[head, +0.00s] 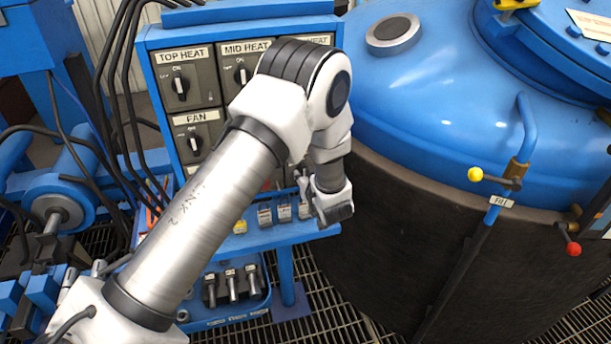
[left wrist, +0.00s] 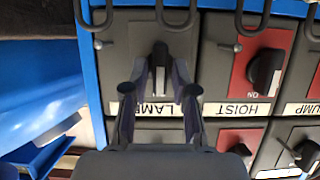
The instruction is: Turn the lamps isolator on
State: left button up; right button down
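The lamps isolator's dark knob (left wrist: 160,66) shows in the left wrist view on a grey box, with a white label (left wrist: 155,108) partly covered by my fingers. The knob's grip stands upright in the picture, with a pale mark on its lower part. My left gripper (left wrist: 160,75) has its two fingers apart, one on each side of the knob; narrow gaps seem to show, and contact is unclear. In the head view my left gripper (head: 333,205) is at the panel's lower right, and my arm hides the lamps isolator. My right gripper is in neither view.
The hoist isolator (left wrist: 265,72), on a red plate, is beside the lamps box. Top heat (head: 180,85), mid heat (head: 241,72) and fan (head: 195,143) switches share the panel. The large blue furnace vessel (head: 430,110) stands close on the right. Black cables hang at the left.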

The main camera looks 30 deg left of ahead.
pick_arm(q)
jog(key=v, duration=0.7)
jog(key=shift+s, duration=0.1)
jog(key=shift+d, duration=0.1)
jog(key=s+a+f+m+g+h, duration=0.1)
jog(key=s+f+m+g+h, duration=0.3)
jog(key=s+f, duration=1.35)
jog(key=s+d+f+m+g+h, duration=0.2)
jog(key=s+d+f+h, duration=0.1)
jog(key=s, duration=0.4)
jog(key=s+d+f+m+g+h, duration=0.2)
jog(key=s+d+f+m+h, duration=0.1)
jog(key=s+d, duration=0.3)
jog(key=shift+s+d+g, duration=0.2)
jog(key=shift+s+g, duration=0.1)
jog(key=shift+s, duration=0.9)
